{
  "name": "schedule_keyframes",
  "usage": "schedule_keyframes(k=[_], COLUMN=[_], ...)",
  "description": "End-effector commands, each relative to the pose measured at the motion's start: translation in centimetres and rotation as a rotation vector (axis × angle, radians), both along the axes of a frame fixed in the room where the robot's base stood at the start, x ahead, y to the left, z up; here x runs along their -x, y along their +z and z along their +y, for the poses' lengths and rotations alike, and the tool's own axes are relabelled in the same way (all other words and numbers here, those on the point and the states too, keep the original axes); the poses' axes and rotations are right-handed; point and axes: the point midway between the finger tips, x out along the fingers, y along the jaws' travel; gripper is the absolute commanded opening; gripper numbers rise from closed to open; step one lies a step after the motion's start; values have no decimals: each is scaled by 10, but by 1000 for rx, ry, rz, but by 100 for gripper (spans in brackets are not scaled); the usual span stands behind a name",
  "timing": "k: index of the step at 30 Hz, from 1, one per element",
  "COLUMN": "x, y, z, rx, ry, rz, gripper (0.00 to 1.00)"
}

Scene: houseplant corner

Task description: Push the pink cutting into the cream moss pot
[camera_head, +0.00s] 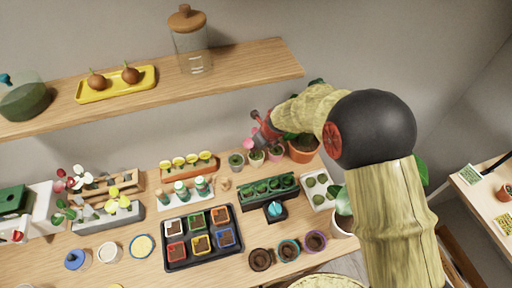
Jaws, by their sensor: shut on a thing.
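The pink cutting (249,143) shows as a small pink bloom just below and left of my gripper (260,132). My gripper is shut on the cutting and hangs over the row of small pots at the back of the table. The cream moss pot (256,160) stands below it, with green at its top. The cutting is close above this pot; I cannot tell whether its stem touches the moss. My arm comes in from the right, and its wrist partly hides the fingers.
A grey pot (236,161) stands close on the left and a pink pot (275,155) close on the right. A larger terracotta pot (303,152) is further right. A dark green tray (268,190) lies in front. A shelf (240,65) runs above.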

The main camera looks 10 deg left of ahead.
Motion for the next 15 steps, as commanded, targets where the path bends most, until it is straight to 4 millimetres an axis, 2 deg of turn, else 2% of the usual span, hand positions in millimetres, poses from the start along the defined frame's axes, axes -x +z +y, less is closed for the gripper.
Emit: schedule_keyframes(k=[15], x=[0], y=[-6], z=[0], rx=[0], ry=[0], rz=[0], gripper=[0])
